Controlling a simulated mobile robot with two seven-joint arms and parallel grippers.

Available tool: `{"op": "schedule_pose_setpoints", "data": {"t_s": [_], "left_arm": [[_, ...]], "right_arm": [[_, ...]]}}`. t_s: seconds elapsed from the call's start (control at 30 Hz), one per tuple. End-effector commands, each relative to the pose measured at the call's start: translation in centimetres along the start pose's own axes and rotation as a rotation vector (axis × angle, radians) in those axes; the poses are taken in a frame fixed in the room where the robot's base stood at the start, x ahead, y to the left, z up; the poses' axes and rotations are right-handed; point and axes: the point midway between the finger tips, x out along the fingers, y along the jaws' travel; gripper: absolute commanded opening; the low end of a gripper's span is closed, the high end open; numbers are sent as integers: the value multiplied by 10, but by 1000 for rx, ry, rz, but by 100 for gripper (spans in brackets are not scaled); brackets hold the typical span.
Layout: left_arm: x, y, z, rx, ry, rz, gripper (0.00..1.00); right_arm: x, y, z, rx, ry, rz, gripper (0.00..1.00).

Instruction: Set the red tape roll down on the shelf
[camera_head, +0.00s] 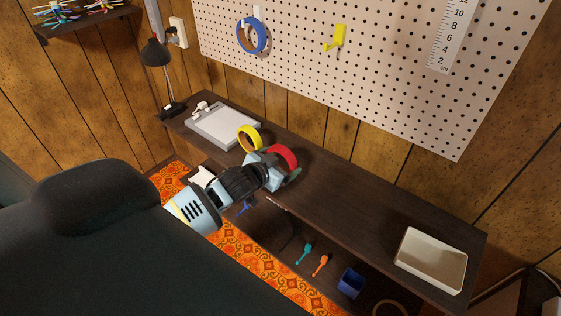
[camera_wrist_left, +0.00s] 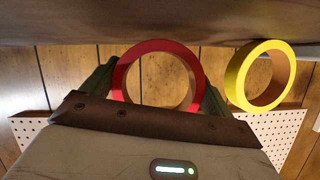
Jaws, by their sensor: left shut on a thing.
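The red tape roll (camera_head: 287,155) is at the dark wooden shelf (camera_head: 340,218), right of the yellow tape roll (camera_head: 256,133). My left gripper (camera_head: 280,171) is shut on the red roll. The left wrist view shows the red roll (camera_wrist_left: 118,77) as an upright ring between the two green fingers, its hole facing the camera. The yellow roll (camera_wrist_left: 234,76) stands on edge beside it, a small gap apart. The red roll's rim is close to the shelf surface (camera_wrist_left: 120,25); I cannot tell whether it touches. My right gripper is not in view.
A grey tray-like board (camera_head: 222,124) and a black lamp (camera_head: 155,55) are at the shelf's left end. A cream tray (camera_head: 431,260) is at the right end. The shelf between is clear. A blue roll (camera_head: 253,36) and yellow hook (camera_head: 337,38) hang on the pegboard (camera_head: 290,70).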

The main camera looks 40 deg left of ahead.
Motion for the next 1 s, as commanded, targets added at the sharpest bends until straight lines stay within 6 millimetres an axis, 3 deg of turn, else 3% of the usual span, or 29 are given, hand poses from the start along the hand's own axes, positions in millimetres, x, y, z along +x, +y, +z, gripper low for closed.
{"op": "schedule_pose_setpoints", "data": {"t_s": [0.47,0.5,0.6,0.87,1.0], "left_arm": [[3,2,8,0,-1,0,64],[3,2,8,0,-1,0,88],[3,2,8,0,-1,0,100],[2,2,8,0,-1,0,100],[-10,2,8,0,-1,1,100]], "right_arm": [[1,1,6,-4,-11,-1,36],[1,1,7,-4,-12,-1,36],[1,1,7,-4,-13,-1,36],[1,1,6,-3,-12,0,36],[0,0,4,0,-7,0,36]]}}
